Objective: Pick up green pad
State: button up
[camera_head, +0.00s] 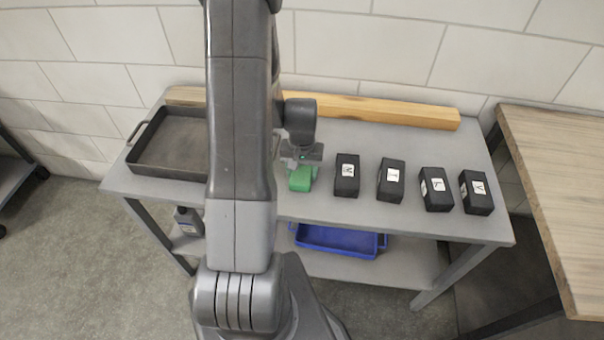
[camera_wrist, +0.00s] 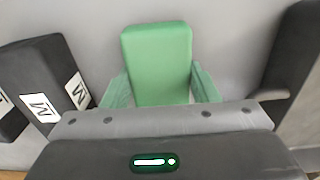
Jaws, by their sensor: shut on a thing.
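The green pad (camera_head: 300,179) is at the front edge area of the grey table, left of the row of black blocks. In the wrist view the green pad (camera_wrist: 158,62) stands between the two fingers of my gripper (camera_wrist: 161,88), which touch its sides. My gripper (camera_head: 301,165) is shut on it from above. My arm hides part of the table to the left. Whether the pad still touches the tabletop I cannot tell.
Several black blocks with white letter labels (camera_head: 347,175) stand right of the pad. A dark tray (camera_head: 170,140) is at the left, and a wooden beam (camera_head: 370,110) lies along the back. A blue bin (camera_head: 340,241) is on the lower shelf. A wooden table (camera_head: 560,190) stands at the right.

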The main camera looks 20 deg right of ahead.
aim_at(302, 171)
jog(key=shift+r+b, duration=0.4)
jog(key=shift+r, duration=4.65)
jog(key=o, duration=0.4)
jog(key=shift+c, duration=1.4)
jog(key=shift+f, duration=0.1)
